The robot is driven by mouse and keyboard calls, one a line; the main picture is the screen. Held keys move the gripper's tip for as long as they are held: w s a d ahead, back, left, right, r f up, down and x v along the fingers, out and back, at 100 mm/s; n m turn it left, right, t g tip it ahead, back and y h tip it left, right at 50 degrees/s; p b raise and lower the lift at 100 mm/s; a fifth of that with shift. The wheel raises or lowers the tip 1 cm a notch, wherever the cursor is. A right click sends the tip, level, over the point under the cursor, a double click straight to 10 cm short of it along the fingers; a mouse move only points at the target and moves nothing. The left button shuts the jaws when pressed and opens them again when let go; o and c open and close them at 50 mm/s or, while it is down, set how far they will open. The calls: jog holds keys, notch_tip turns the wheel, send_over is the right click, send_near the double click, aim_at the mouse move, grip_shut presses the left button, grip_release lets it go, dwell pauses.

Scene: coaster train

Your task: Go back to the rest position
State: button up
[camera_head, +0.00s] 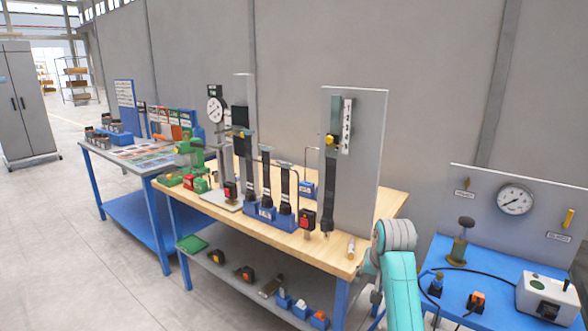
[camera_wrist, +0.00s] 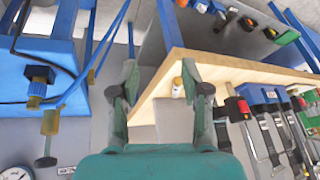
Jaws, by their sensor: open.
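My gripper (camera_wrist: 160,100) shows in the wrist view with its two fingers spread apart and nothing between them. It hangs over the corner of the wooden-topped workbench (camera_wrist: 215,63). A small white and yellow cylinder (camera_wrist: 177,86) lies on the bench near the right finger. In the head view my teal arm rises at the lower right, in front of the bench's right end, and the gripper's fingers are not clear there. The same small cylinder (camera_head: 351,248) lies near the bench's right edge.
The wooden bench (camera_head: 322,252) carries upright grey panels (camera_head: 364,150), blue holders (camera_head: 270,217) and red-black devices (camera_head: 307,219). At right, a blue table (camera_head: 455,314) holds a gauge panel (camera_head: 515,199) and a white box (camera_head: 545,298). Open floor (camera_head: 85,255) lies at left.

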jog(key=s+f+t, duration=0.1)
jog(key=s+f, duration=0.4)
jog(key=f, duration=0.4)
jog(key=s+f+t, duration=0.1)
jog(key=s+f, duration=0.4)
jog(key=f, duration=0.5)
jog(key=s+a+f+n+t, duration=0.1)
jog(key=s+f, duration=0.3)
jog(key=s, duration=0.5)
jog(key=s+f+t, duration=0.1)
jog(key=s+f, duration=0.4)
jog(key=s, duration=0.3)
jog(key=s+r+n+t, duration=0.1)
jog(key=s+r+t, duration=0.1)
jog(key=s, duration=0.9)
jog(key=s+r+t, duration=0.1)
jog(key=s+r, duration=0.2)
jog(key=s, duration=0.7)
jog(key=s+r+t, duration=0.2)
jog(key=s+r, duration=1.2)
jog(key=shift+a+n+t, duration=0.3)
jog(key=shift+a+n, duration=0.1)
jog(key=shift+a, duration=0.05)
jog(key=shift+o, duration=0.6)
jog(key=shift+w, duration=0.15)
